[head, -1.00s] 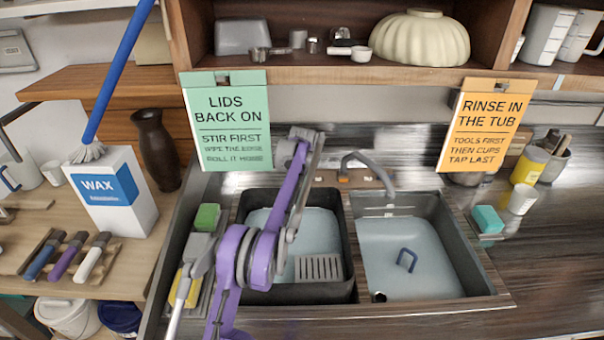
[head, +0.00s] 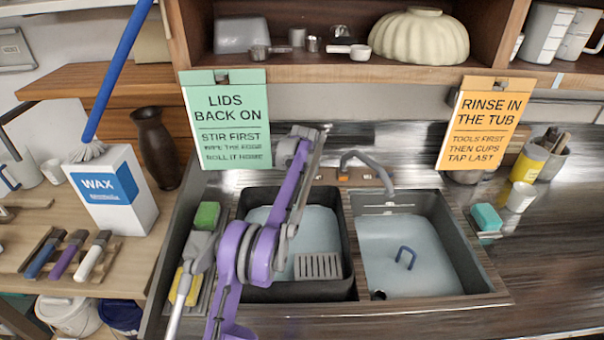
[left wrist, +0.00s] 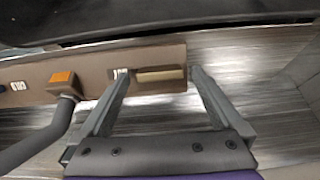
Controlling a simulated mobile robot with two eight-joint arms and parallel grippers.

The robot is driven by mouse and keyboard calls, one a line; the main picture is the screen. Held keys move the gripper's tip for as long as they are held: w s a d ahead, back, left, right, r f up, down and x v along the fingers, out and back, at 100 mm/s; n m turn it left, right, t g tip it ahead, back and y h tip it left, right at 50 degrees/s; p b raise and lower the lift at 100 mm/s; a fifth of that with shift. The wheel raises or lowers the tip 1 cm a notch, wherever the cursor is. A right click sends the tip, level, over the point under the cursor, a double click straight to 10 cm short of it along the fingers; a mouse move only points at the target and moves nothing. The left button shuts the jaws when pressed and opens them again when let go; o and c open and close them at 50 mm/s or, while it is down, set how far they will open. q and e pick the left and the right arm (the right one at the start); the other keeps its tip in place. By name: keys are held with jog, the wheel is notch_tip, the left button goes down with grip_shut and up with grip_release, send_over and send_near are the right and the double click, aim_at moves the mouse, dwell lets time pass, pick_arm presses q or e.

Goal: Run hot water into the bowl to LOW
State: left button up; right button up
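The grey tap (head: 368,168) arches from a brown panel (head: 352,179) behind the two basins; its spout is over the right basin (head: 440,240). In the left wrist view, the panel (left wrist: 45,75) carries an orange block (left wrist: 62,77), small white labels and a tan bar-shaped control (left wrist: 161,76). My left gripper (left wrist: 158,73) is open, its fingertips on either side of the tan control; I cannot tell if they touch it. The right basin has a pale blue surface with a blue handle (head: 405,258) on it. My right gripper is out of view.
A dark tub (head: 300,292) with pale blue contents and a grey grate (head: 318,266) stands at left. Green (head: 207,215) and teal (head: 487,217) sponges flank the basins. Two hanging signs (head: 227,118) (head: 486,122) are above. The counter at right front is clear.

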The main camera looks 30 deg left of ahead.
pick_arm(q)
jog(key=shift+r, duration=0.1)
jog(key=v, duration=1)
jog(key=shift+s+r, duration=0.2)
jog(key=shift+r, duration=0.05)
jog(key=s+d+r+m+h, duration=0.1)
jog(key=s+d+r+m, duration=0.2)
jog(key=s+d, duration=1.45)
jog(key=s+d+f+m, duration=0.1)
jog(key=s+f, duration=0.3)
jog(key=s, duration=0.4)
jog(key=s+d+f+m+t+h, duration=0.1)
jog(key=s+d+f, duration=0.2)
jog(key=s, duration=0.5)
jog(key=s+d+f+m, duration=0.1)
jog(key=s+d+f, duration=0.1)
jog(key=s+f, duration=0.3)
jog(key=shift+s+d+f+h, duration=0.2)
jog(key=shift+s, duration=0.5)
jog(key=shift+s+d+f+h, duration=0.2)
jog(key=shift+s, duration=0.5)
